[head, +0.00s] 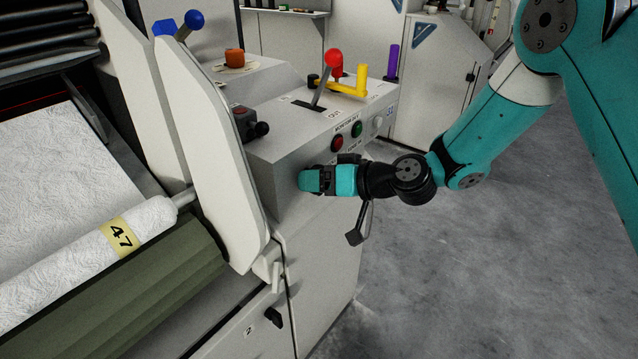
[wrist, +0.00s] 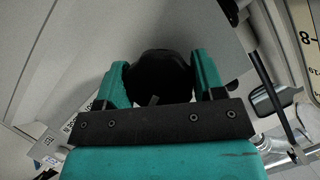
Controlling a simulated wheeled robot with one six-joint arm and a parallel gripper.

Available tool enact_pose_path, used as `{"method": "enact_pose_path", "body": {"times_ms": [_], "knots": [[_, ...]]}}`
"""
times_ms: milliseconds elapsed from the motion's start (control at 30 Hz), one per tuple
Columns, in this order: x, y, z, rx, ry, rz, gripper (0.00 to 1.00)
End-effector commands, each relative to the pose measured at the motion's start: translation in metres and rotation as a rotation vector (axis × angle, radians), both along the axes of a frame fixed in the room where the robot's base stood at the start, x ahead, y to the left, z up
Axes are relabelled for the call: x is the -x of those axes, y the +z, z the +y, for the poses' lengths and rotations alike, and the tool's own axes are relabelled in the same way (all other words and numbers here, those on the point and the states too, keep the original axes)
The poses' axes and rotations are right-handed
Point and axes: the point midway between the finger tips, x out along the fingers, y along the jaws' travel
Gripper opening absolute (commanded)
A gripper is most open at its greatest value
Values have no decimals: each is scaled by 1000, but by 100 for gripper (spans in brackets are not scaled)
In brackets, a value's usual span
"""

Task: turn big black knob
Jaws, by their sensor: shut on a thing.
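The big black knob (wrist: 160,72) shows in the wrist view, between the two teal fingers of my gripper (head: 316,180). The fingers sit on either side of it, and a small pale mark shows on its near part. In the head view my gripper is at the front face of the grey control housing, and it hides the knob there. My gripper is shut on the knob.
Above my gripper are a red button (head: 337,143) and a green button (head: 356,129). A red-topped lever (head: 334,62), a yellow handle (head: 350,82) and a purple handle (head: 392,62) stand on top. A white roll (head: 75,255) is at left. Clear floor (head: 450,270) lies right.

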Motion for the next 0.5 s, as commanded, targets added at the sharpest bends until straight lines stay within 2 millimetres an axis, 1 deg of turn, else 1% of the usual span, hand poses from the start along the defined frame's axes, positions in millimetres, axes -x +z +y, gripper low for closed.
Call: {"method": "enact_pose_path", "body": {"times_ms": [300,500], "knots": [[0,-1,-1,-148,-2,189,39],[0,0,0,-212,-1,269,39]]}}
